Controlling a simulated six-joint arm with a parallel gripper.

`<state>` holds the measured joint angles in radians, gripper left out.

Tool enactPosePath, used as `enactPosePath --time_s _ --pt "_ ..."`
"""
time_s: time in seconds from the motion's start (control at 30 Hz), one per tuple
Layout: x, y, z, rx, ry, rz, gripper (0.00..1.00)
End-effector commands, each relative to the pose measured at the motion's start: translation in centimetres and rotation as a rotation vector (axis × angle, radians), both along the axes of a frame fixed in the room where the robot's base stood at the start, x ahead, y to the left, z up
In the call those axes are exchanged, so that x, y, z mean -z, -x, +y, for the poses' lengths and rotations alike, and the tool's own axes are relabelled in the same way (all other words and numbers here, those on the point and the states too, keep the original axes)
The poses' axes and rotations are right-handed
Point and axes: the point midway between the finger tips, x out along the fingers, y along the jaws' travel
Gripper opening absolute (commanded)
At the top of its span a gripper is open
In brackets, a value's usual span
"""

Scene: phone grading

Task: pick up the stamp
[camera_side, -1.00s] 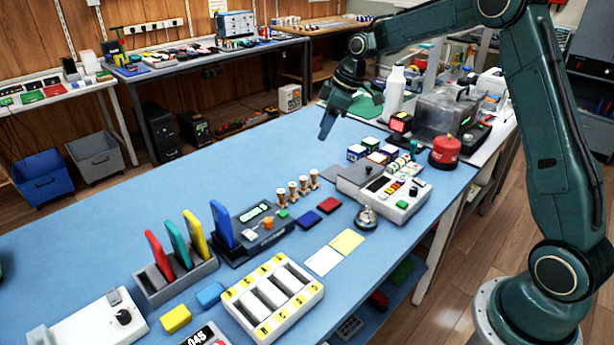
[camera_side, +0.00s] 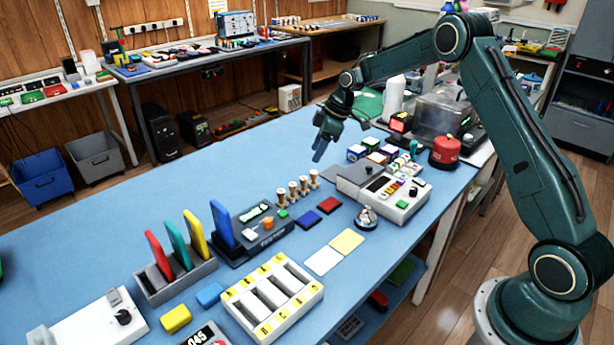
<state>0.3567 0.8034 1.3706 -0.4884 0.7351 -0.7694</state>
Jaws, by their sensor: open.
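Several stamps with wooden handles (camera_side: 292,189) stand upright in a row near the middle of the blue table. Which of them is the task's stamp, I cannot tell. My gripper (camera_side: 318,152) is in the air above and beyond the row, pointing down, open and empty. It touches none of the stamps. A blue ink pad (camera_side: 307,219) and a red ink pad (camera_side: 329,205) lie just in front of the row.
A black tester with a blue phone (camera_side: 221,224) stands left of the stamps. A grey box (camera_side: 352,178), a white button panel (camera_side: 399,203) and a bell (camera_side: 366,217) stand to the right. White and yellow cards (camera_side: 347,241) lie in front.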

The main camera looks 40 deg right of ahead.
Motion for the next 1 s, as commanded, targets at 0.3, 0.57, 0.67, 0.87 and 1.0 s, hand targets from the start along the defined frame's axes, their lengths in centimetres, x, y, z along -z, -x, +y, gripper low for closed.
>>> enactPosePath --time_s 0.3,0.57,0.67,0.87,1.0 --pt "4.4 -1.2 1.3 -0.001 -0.001 0.002 0.47" --pt "5.4 -1.6 1.6 0.000 0.000 0.000 0.47" --pt "5.5 -1.6 1.6 0.000 0.000 0.000 0.47" --pt "6.3 -1.7 1.9 0.000 0.000 0.001 0.47" --pt "7.8 -2.0 2.4 -0.001 -0.001 0.002 0.47"
